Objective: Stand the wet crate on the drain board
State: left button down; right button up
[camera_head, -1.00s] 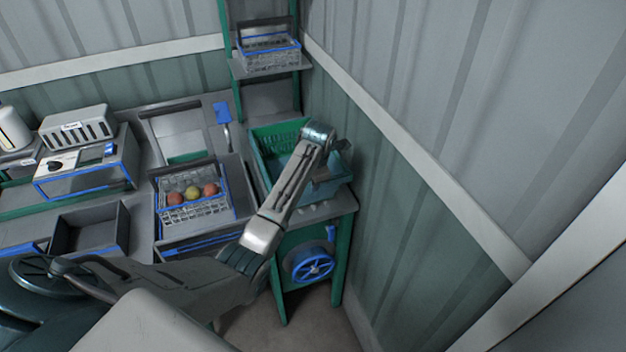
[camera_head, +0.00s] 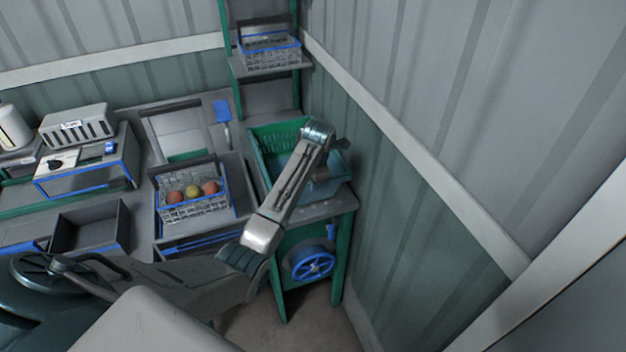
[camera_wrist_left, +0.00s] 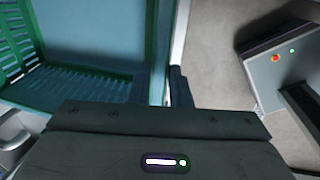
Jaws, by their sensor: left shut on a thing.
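The green crate (camera_head: 268,134) sits on the grey top at the right end of the counter, in the corner by the wall. Its slatted side shows, and its inside looks teal. My left gripper (camera_head: 338,158) reaches over the crate to its right side; the fingers are partly hidden behind my wrist. In the left wrist view the fingers (camera_wrist_left: 165,88) are shut on the upright wall of the crate (camera_wrist_left: 98,45). I cannot tell from these frames which surface is the drain board. My right gripper is out of view.
A second basket (camera_head: 270,55) is on the shelf above. A blue handwheel (camera_head: 313,264) is below the crate. The corrugated wall (camera_head: 400,190) is close on the right.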

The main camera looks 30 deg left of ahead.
pick_arm(q)
jog(key=shift+f, duration=0.1)
jog(key=c, duration=1.3)
grip_release()
jog(key=shift+c, duration=1.4)
jog(key=shift+r+p, duration=0.55)
jog(key=shift+r, duration=3)
jog(key=shift+f, duration=0.1)
